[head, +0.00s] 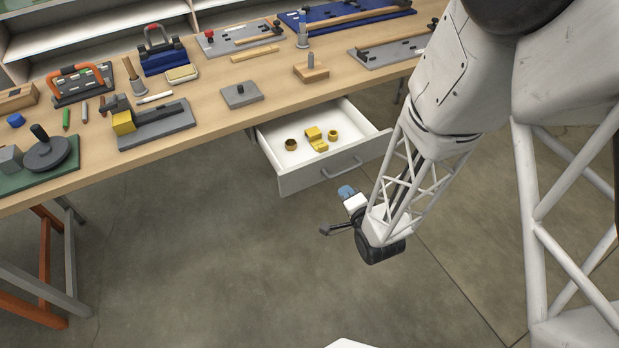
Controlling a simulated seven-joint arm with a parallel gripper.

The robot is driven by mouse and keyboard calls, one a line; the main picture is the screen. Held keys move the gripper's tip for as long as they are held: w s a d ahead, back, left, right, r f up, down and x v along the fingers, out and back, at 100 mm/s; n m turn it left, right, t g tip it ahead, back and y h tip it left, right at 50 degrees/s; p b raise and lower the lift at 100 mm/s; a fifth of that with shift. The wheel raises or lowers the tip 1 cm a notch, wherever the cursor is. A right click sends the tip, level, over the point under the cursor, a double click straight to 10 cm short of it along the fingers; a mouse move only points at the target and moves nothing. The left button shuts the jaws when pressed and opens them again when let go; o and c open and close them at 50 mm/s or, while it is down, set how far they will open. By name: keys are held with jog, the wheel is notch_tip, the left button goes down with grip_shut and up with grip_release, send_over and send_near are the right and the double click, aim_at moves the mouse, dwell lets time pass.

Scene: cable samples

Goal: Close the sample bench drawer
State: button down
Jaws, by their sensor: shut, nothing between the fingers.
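The sample bench drawer (276,165) is pulled out from under the wooden bench top. It has a white inside, a grey front and a bar handle (342,168) on that front. Several small yellow and brown pieces (316,140) lie in it. My gripper (326,230) is in front of and below the drawer front, near the handle's side, and appears apart from it. It is shut and empty. My arm comes down from the upper right and covers the floor to the right of the drawer.
The bench top (215,108) carries several fixtures and tools. A wooden block with a peg (311,72) and a grey plate (241,95) stand above the drawer. Orange and grey bench legs (45,255) are at the lower left. The floor in front of the drawer is clear.

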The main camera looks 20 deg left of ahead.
aim_at(303, 179)
jog(key=s+a+f+m+y, duration=0.2)
jog(key=s+f+y, duration=0.1)
jog(key=s+f, duration=0.2)
jog(key=shift+s+a+t, duration=0.25)
jog(key=shift+s+t, duration=0.05)
jog(key=shift+s, duration=0.45)
jog(key=x, duration=1.4)
jog(key=shift+s+a+r, duration=0.1)
jog(key=shift+r, duration=0.05)
jog(key=x, duration=2.3)
jog(key=shift+a+r, duration=0.2)
jog(key=shift+a, duration=0.1)
jog(key=shift+x, duration=0.8)
jog(key=shift+r, duration=0.1)
jog(key=shift+s+d, duration=0.1)
jog(key=shift+d, duration=0.05)
